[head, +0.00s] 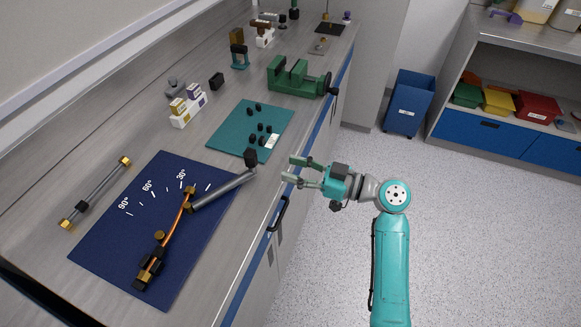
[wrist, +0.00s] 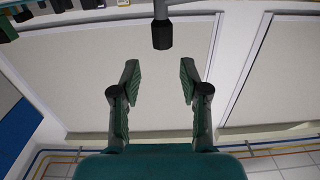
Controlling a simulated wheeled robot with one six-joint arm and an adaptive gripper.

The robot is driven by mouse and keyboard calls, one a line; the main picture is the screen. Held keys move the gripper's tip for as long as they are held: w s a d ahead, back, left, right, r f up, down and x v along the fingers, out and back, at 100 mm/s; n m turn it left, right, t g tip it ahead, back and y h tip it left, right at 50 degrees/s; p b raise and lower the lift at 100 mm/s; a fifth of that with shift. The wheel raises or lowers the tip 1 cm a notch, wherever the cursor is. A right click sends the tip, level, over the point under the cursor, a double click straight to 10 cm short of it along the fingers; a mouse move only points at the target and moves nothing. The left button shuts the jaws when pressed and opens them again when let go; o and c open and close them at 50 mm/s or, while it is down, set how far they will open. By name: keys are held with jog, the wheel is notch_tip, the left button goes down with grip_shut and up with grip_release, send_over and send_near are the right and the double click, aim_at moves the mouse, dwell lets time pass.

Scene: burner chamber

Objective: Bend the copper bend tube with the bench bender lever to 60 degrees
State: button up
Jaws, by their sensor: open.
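The bench bender (head: 150,264) is on a dark blue mat (head: 110,245) marked 30, 60 and 90 degrees. The copper bend tube (head: 173,226) runs across it and looks slightly curved. The grey lever (head: 222,190) points up and right, to the right of the 30 mark, with a black knob (head: 251,157) at its end. My gripper (head: 291,168) is open and empty, just right of the knob and apart from it. In the wrist view, a black knob (wrist: 162,36) on a grey rod shows above the gap between my open fingers (wrist: 158,80).
A teal mat (head: 225,137) with small black parts lies behind the blue mat. A green vise (head: 290,78) stands farther back. A rod with brass ends (head: 98,190) lies at left. The bench front has a dark handle (head: 279,213). The floor at right is clear.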

jog(key=shift+s+d+m, duration=0.1)
jog(key=shift+s+m, duration=0.05)
jog(key=shift+m, duration=0.25)
jog(key=c, duration=0.4)
jog(key=shift+s+d+f+m+t, duration=0.1)
jog(key=shift+s+d+m+t, duration=0.15)
jog(key=shift+m, duration=0.35)
grip_shut()
jog(key=m+t+h, duration=0.2)
jog(key=m+t, duration=0.1)
jog(key=m, duration=1.5)
send_near(256, 161)
jog(key=x, duration=0.7)
jog(key=shift+w+f, duration=0.15)
